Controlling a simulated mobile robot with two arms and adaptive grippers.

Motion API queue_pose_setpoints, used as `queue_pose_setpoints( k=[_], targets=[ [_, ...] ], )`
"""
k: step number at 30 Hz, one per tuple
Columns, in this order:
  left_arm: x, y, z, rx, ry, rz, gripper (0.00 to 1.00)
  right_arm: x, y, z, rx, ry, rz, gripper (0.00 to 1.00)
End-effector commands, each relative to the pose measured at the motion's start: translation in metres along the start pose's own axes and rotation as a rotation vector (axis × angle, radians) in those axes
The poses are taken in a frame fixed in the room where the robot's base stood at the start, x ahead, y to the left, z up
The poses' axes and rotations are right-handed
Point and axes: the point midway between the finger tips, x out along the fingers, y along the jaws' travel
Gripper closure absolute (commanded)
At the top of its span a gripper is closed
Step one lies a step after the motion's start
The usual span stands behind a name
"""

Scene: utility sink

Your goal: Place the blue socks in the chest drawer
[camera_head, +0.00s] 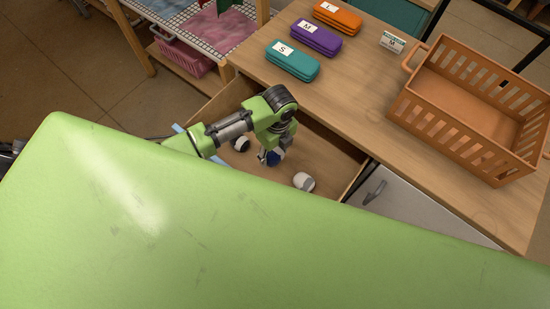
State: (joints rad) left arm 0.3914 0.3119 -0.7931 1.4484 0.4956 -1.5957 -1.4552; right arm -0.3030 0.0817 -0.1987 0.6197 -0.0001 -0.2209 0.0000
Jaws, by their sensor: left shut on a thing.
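The blue socks (277,157), a small dark blue bundle, are low inside the open drawer (325,160) of the wooden chest, partly hidden by my gripper. My left gripper (269,157) reaches down into the drawer and is shut on the blue socks. I cannot tell whether the socks touch the drawer bottom. A white and grey sock bundle (304,181) lies to their right in the drawer. A dark and white bundle (241,145) lies to their left. My right gripper is out of view.
On the wooden top are teal (292,60), purple (315,38) and orange (337,17) folded items, a small M label (392,42) and an orange slatted basket (415,103). A shelf with a pink basket (182,52) stands at upper left. My green body hides the foreground.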

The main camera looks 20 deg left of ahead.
Motion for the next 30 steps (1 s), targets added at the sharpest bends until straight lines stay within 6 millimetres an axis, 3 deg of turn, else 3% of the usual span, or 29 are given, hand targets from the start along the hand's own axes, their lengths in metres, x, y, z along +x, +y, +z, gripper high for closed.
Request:
queue_pose_setpoints(
  k=[12,24,25,26,30],
  targets=[
    [0.047,-0.003,-0.001,-0.002,0.001,0.000,0.73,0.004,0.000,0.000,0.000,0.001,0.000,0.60],
    [0.052,-0.004,0.000,-0.001,0.000,-0.002,0.73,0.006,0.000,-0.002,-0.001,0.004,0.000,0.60],
    [0.051,-0.004,0.000,-0.001,0.000,-0.002,0.47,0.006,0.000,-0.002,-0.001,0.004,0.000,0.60],
    [0.051,-0.004,0.000,-0.001,0.000,-0.002,0.39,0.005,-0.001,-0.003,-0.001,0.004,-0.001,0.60],
    [0.051,-0.004,0.000,-0.002,0.000,-0.002,0.35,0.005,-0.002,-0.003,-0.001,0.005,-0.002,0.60]
  ],
)
